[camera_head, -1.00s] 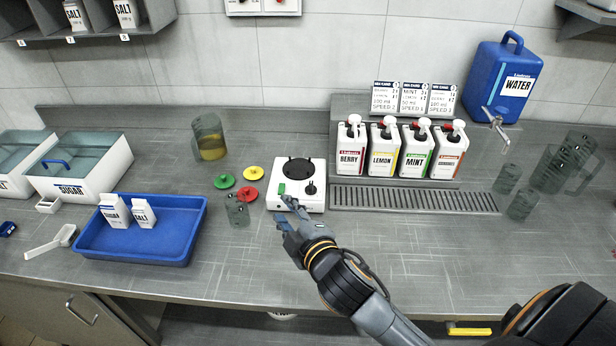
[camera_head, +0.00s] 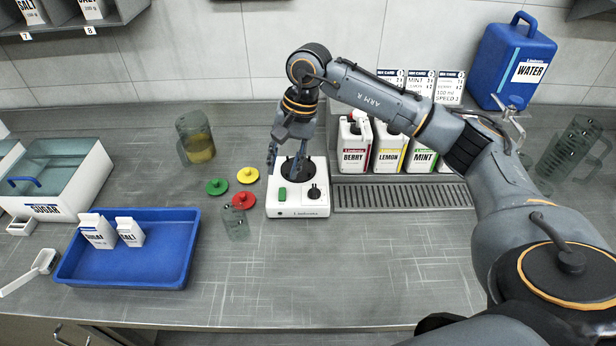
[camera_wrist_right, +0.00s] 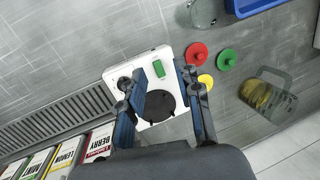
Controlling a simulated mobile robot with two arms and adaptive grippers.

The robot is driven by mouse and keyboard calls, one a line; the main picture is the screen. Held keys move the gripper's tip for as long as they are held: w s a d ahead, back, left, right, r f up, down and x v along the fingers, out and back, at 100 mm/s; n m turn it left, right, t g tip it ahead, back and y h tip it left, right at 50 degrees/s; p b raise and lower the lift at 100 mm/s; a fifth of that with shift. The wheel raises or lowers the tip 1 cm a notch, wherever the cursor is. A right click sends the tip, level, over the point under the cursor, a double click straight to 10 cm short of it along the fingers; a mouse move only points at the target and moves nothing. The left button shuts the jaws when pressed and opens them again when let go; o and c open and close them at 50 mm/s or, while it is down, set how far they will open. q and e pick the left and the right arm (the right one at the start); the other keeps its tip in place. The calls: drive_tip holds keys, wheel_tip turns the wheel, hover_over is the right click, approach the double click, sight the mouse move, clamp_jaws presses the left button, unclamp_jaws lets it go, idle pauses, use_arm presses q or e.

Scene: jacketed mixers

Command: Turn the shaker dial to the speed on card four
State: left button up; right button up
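The white shaker (camera_head: 297,212) stands on the bench, with a black round platform, a green switch (camera_head: 282,194) at its front left and a black dial (camera_head: 314,192) at its front right. My right gripper (camera_head: 287,165) points down over the platform, behind the dial. In the right wrist view its fingers are apart and empty, with the shaker (camera_wrist_right: 130,65) beyond them and the dial (camera_wrist_right: 124,83) beside one finger. Recipe cards (camera_head: 420,82) stand at the back, partly covered by my right arm; I cannot tell which is card four. My left gripper is not in view.
Syrup bottles (camera_head: 390,148) stand right of the shaker, partly behind my arm, above a drip grate (camera_head: 400,197). Coloured lids (camera_head: 217,187), a clear cup (camera_head: 236,224) and a jug (camera_head: 196,138) are on its left. A blue tray (camera_head: 130,268) holds two cartons. The bench in front is clear.

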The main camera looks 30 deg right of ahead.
sight(314, 188)
drive_tip(key=d+r+h, duration=0.2)
drive_tip(key=d+h, duration=0.1)
drive_tip(key=d, duration=0.5)
drive_tip(key=shift+n+g, duration=0.3)
wheel_tip(314, 188, down, 14)
drive_tip(key=p, duration=0.3)
drive_tip(key=shift+w+r, duration=0.1)
drive_tip(key=shift+r, duration=0.15)
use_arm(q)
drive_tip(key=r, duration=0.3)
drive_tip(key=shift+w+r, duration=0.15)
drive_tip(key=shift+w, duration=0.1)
use_arm(e)
clamp_jaws()
